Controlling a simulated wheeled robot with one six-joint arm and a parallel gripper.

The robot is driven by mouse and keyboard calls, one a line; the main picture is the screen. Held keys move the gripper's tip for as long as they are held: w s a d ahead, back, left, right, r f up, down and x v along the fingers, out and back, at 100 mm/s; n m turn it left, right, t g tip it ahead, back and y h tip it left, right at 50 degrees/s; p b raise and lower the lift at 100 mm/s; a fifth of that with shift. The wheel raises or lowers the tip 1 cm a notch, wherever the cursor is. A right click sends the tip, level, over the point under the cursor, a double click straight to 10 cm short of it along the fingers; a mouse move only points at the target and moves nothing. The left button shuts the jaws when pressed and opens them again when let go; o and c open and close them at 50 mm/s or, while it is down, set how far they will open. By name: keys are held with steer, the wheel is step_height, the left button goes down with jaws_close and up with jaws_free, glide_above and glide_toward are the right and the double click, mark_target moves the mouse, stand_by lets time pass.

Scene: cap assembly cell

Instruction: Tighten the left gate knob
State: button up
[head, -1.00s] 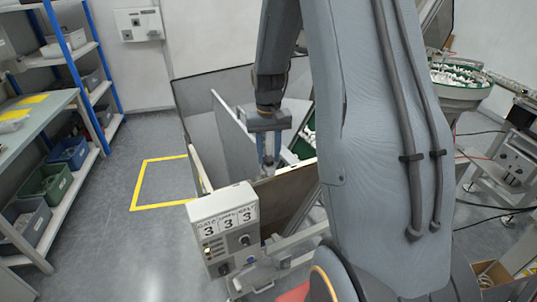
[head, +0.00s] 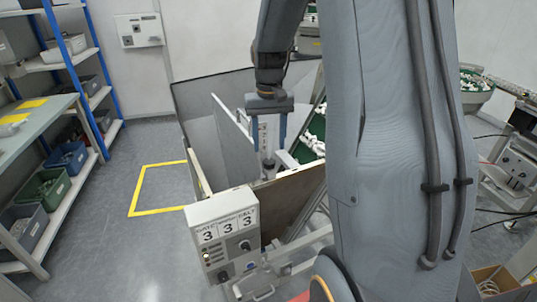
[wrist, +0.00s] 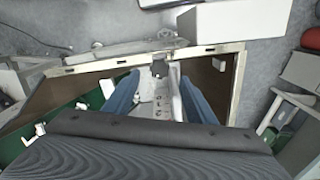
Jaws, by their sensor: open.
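My gripper (head: 267,150) points down inside the grey-walled enclosure (head: 200,92). Its two blue fingers are open and apart, with nothing held between them. In the wrist view the fingers of my gripper (wrist: 157,82) straddle a pale strip. A small dark knob-like part (wrist: 159,68) shows at the wall edge just beyond the fingertips. It looks apart from both fingers. A dark part (head: 268,164) also shows below the fingers in the head view. I cannot tell for sure that either is the left gate knob.
A white control box (head: 225,235) with knobs and three "3" labels stands at the enclosure's front. A brown panel edge (head: 290,187) lies beside it. Green trays of white parts (head: 315,135) are right of my gripper. Shelves (head: 75,62) stand left; the yellow-marked floor is clear.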

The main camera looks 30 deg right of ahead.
steer(key=shift+r, duration=0.95)
